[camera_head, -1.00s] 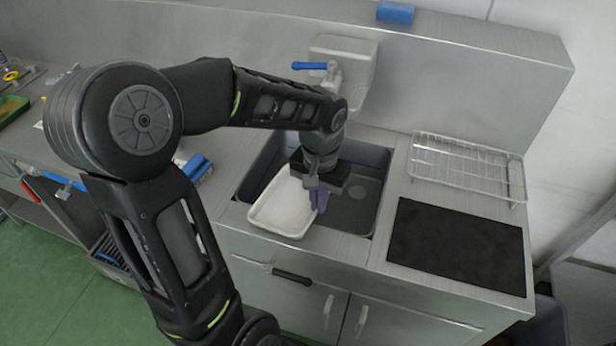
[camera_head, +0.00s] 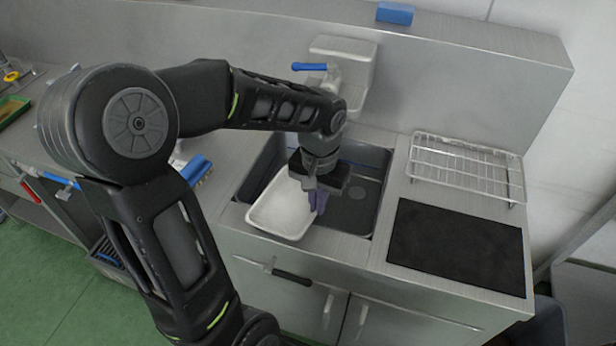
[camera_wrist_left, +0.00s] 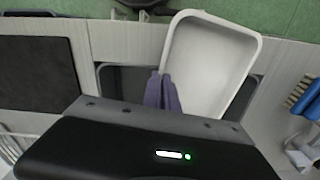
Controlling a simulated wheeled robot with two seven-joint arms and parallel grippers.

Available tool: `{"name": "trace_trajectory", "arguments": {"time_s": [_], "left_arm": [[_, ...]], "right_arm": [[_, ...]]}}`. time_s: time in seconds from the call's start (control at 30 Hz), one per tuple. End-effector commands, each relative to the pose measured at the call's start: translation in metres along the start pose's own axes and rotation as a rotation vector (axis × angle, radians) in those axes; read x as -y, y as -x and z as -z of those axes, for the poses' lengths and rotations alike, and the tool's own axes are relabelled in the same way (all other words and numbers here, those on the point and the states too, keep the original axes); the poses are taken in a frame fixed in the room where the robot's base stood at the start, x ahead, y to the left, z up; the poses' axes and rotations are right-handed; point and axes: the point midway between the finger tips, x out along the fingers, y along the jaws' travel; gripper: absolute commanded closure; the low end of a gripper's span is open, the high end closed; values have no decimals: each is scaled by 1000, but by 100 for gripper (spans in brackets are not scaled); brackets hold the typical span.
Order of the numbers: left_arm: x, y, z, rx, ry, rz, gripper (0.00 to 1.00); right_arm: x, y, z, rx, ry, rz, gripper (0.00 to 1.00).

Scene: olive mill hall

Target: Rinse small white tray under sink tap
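The small white tray (camera_head: 281,212) is over the front left part of the dark sink basin (camera_head: 364,196), overlapping its front edge. My left gripper (camera_head: 319,200) has purple fingers at the tray's right side. In the left wrist view, the fingers (camera_wrist_left: 163,93) are close together on the side rim of the tray (camera_wrist_left: 211,62), shut on it. The tray looks empty. The tap (camera_head: 333,76), with a blue lever (camera_head: 310,66), is behind the basin. My left arm hides its spout, and I see no water. My right gripper is not in view.
A wire rack (camera_head: 466,170) and a black mat (camera_head: 456,245) lie on the counter right of the sink. A blue brush (camera_head: 196,168) lies left of it, and shows in the left wrist view (camera_wrist_left: 306,97). A blue block (camera_head: 395,13) is on the back ledge.

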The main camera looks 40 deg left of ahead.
Motion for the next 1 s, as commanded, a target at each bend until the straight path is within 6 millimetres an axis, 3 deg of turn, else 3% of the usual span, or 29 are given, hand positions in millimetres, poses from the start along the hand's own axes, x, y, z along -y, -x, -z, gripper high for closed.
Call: {"name": "trace_trajectory", "arguments": {"time_s": [0.53, 1.0], "left_arm": [[-3, 37, -42, -3, 0, 0, 100], [-6, 37, -37, -2, -8, -1, 100]], "right_arm": [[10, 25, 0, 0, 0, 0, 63], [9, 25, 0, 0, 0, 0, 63]]}}
